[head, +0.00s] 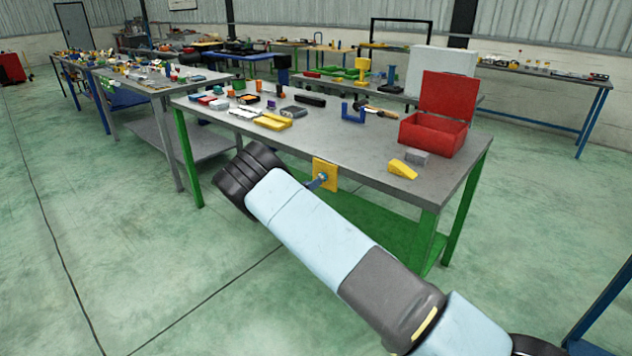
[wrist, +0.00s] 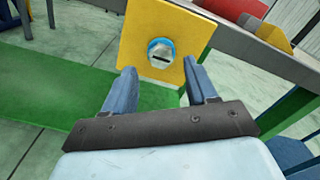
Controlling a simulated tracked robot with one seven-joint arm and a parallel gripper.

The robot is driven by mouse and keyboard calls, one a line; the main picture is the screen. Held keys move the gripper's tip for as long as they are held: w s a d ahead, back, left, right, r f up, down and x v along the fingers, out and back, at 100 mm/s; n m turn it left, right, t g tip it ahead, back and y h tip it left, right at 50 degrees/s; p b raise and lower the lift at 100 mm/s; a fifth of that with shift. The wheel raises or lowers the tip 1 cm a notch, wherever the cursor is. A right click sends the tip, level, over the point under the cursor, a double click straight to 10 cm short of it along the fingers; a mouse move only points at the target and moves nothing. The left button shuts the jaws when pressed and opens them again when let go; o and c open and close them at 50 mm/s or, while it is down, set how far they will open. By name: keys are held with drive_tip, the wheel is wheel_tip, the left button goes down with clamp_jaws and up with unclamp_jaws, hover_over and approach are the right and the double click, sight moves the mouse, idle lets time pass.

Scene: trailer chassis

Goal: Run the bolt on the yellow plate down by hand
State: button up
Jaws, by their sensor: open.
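The yellow plate (head: 329,168) is fixed upright at the front edge of the grey-topped, green-legged table. In the wrist view the yellow plate (wrist: 193,35) stands tilted in the picture, with the bolt (wrist: 160,55) near its middle. The bolt has a pale round head with a dark slot and a blue ring around it. My gripper (wrist: 162,74) is open and empty, with one blue finger below left and one below right of the bolt. The fingers appear apart from the bolt. In the head view my gripper (head: 318,184) is close to the plate and the bolt is not clear.
On the table (head: 350,145) stand an open red box (head: 435,130), a yellow wedge (head: 402,169), a grey block (head: 416,156) and a blue clamp-like piece (head: 353,112). A green lower shelf (head: 375,225) lies beneath. The floor to the left is free.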

drive_tip(key=shift+x, duration=2.15)
drive_tip(key=shift+c, duration=0.4)
drive_tip(key=c, duration=0.9)
drive_tip(key=shift+a, duration=0.25)
drive_tip(key=shift+c, duration=0.3)
drive_tip(key=shift+d, duration=0.1)
drive_tip(key=shift+m, duration=0.3)
